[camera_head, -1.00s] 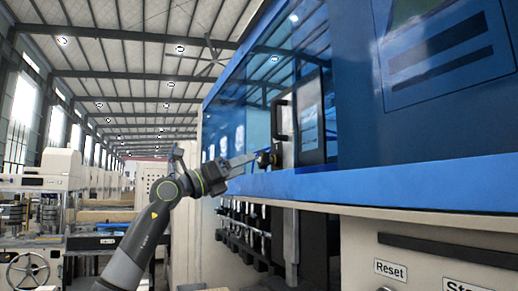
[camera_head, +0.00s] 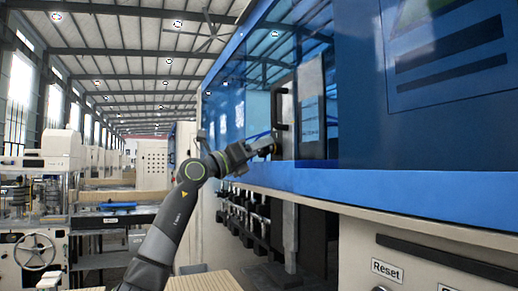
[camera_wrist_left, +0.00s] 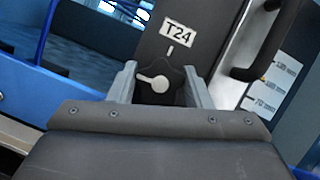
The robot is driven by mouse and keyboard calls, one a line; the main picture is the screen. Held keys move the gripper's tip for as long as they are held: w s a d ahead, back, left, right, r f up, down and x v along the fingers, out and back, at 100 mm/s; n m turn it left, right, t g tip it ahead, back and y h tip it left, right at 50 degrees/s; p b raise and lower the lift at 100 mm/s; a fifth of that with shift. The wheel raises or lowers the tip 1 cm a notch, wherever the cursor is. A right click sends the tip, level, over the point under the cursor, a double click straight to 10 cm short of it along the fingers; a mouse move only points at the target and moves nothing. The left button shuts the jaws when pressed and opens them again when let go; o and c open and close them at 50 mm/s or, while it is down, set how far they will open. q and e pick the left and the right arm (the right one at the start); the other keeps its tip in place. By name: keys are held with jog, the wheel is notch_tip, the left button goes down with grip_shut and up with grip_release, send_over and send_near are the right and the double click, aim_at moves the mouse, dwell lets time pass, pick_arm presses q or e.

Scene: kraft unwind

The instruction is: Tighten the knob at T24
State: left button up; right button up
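The T24 label (camera_wrist_left: 177,31) is on a dark panel in the left wrist view, with a short white tick below it. Under the tick is the T24 knob (camera_wrist_left: 158,83), a light round boss with a pointer arm reaching left, away from the tick. My left gripper (camera_wrist_left: 160,82) is open, one grey finger on each side of the knob. I cannot tell whether the fingers touch it. In the head view my left gripper (camera_head: 270,147) is at the blue machine's front, where the knob is not clear. My right gripper is not in view.
A black handle (camera_head: 279,112) stands on the panel close to my gripper, and also shows at the upper right of the wrist view (camera_wrist_left: 258,48). A blue ledge (camera_head: 350,184) runs along the machine. Below it is a Reset label (camera_head: 387,271). The aisle at left holds other machines.

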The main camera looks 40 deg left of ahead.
pick_arm(q)
jog(key=c, duration=0.4)
jog(key=shift+c, duration=0.2)
jog(key=shift+m, duration=0.5)
jog(key=shift+w+m+g+h+p, duration=0.1)
jog(key=shift+m+g+h+p, duration=0.5)
jog(key=shift+m, duration=0.9)
jog(key=shift+s+m+g+h+p, duration=0.1)
jog(key=shift+m+h+p, duration=0.25)
jog(key=shift+m+h, duration=0.9)
jog(key=shift+w+m+g+h+p, duration=0.1)
jog(key=shift+m+g+h+p, duration=0.3)
jog(key=shift+m, duration=1.65)
